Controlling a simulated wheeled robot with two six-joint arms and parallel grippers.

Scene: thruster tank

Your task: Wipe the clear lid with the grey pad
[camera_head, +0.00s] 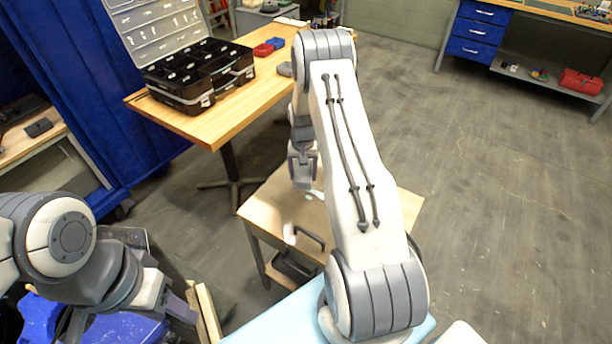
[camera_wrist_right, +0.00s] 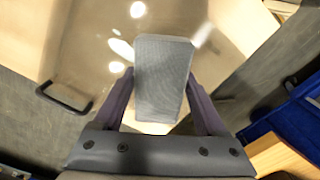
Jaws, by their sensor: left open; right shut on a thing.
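The clear lid (camera_wrist_right: 95,60) appears as a glossy see-through sheet with bright glare spots over the low wooden table in the right wrist view. A black handle (camera_wrist_right: 63,99) is at its left; the handle also shows in the head view (camera_head: 309,238). My right gripper (camera_wrist_right: 160,85) is shut on the grey pad (camera_wrist_right: 162,78), which lies between its fingers over the sheet. I cannot tell whether the pad touches it. In the head view my right gripper (camera_head: 302,172) is above the low table, partly hidden by my arm. My left gripper (camera_head: 180,304) is open at lower left, partly seen.
A black organizer case (camera_head: 190,98) with a raised clear cover stands on the wooden table (camera_head: 215,128) at the back left. Red and blue boxes lie beside it. A blue drawer cabinet (camera_head: 478,32) stands at the back right. The floor on the right is clear.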

